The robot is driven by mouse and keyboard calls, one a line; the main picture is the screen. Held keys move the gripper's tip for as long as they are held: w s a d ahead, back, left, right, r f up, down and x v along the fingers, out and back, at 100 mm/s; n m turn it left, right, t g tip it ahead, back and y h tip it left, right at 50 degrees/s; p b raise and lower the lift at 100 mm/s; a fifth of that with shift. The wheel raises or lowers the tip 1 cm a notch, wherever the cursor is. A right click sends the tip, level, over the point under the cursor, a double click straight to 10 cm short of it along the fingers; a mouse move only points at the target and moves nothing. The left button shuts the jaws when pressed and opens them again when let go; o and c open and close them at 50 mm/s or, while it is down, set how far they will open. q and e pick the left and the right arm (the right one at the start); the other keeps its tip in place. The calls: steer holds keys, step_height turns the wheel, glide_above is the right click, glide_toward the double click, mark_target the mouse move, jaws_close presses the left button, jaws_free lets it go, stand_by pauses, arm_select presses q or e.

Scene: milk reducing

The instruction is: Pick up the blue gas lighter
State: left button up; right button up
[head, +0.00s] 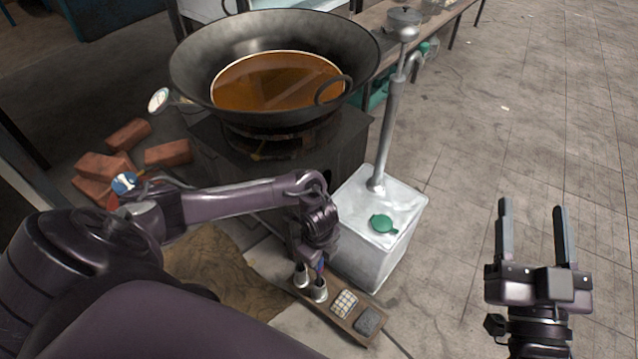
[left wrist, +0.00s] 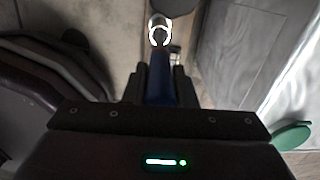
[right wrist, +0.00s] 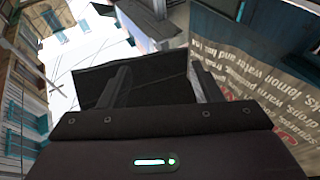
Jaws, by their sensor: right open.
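The blue gas lighter (left wrist: 160,88) shows in the left wrist view as a blue handle between the two fingers of my left gripper (left wrist: 160,78), with a metal ring-like end beyond it. The fingers are close against both sides of the handle. In the head view my left gripper (head: 312,268) points down over a small wooden board (head: 335,325), and mostly hides the lighter; only a bit of blue shows. My right gripper (head: 532,215) is open and empty above the bare floor at the right.
A stove with a large wok (head: 185,75) of brown liquid stands behind. A white metal canister (head: 365,250) with a green cap (head: 383,224) is right beside my left gripper. Metal cups (head: 318,291), a checkered pad (head: 344,304) and a dark pad (head: 368,321) are on the board. Bricks (head: 168,153) lie left.

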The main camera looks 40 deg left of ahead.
arm_select(q)
steer(key=shift+c, duration=1)
steer(key=shift+r, duration=0.1)
